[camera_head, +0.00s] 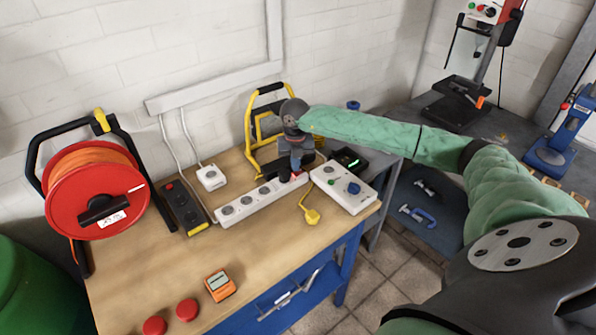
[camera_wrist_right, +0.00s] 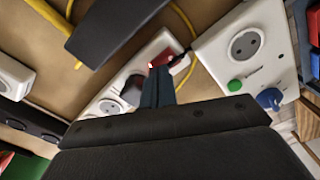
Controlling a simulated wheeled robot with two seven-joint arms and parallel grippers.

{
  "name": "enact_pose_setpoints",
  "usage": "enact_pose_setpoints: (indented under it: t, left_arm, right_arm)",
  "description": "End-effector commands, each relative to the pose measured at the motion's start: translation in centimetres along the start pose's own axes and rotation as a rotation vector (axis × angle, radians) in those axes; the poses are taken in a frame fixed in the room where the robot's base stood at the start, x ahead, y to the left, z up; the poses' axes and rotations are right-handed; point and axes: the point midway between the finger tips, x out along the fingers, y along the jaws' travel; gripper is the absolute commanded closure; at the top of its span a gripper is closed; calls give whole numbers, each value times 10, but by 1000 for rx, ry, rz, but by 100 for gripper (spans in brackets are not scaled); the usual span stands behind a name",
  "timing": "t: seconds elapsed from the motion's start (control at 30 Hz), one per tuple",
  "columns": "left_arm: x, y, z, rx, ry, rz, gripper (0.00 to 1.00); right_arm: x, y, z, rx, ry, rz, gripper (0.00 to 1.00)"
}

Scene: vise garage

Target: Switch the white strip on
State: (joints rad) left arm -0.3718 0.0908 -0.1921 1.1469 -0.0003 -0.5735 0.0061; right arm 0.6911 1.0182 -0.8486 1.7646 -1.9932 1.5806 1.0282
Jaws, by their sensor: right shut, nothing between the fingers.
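The white strip (camera_head: 245,206) lies on the wooden bench top with several round sockets in a row. It also shows in the right wrist view (camera_wrist_right: 107,100). Its red switch (camera_wrist_right: 170,50) sits at the end beside the white control box; in the head view it is mostly hidden by my gripper. My right gripper (camera_head: 289,178) points down over that end of the strip. In the right wrist view its shut, empty fingers (camera_wrist_right: 158,72) are right by the red switch. I cannot tell whether they touch it, or which way the switch is tilted. My left gripper is not in view.
A white box (camera_head: 331,187) with a green button and blue knob stands close right of the strip. A yellow plug (camera_head: 312,217) lies in front. A yellow-framed stand (camera_head: 251,128) is behind. A black strip (camera_head: 173,192) and red cable reel (camera_head: 92,190) are left.

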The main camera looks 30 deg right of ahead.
Motion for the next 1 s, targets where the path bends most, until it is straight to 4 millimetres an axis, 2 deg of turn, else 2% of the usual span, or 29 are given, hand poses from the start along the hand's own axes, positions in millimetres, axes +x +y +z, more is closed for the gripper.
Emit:
enact_pose_setpoints:
  t: [0.8,1.0]
  left_arm:
    - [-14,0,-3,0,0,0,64]
    - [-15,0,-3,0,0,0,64]
  right_arm:
    - [-55,0,1,1,-2,2,100]
    - [-58,0,0,0,-1,1,100]
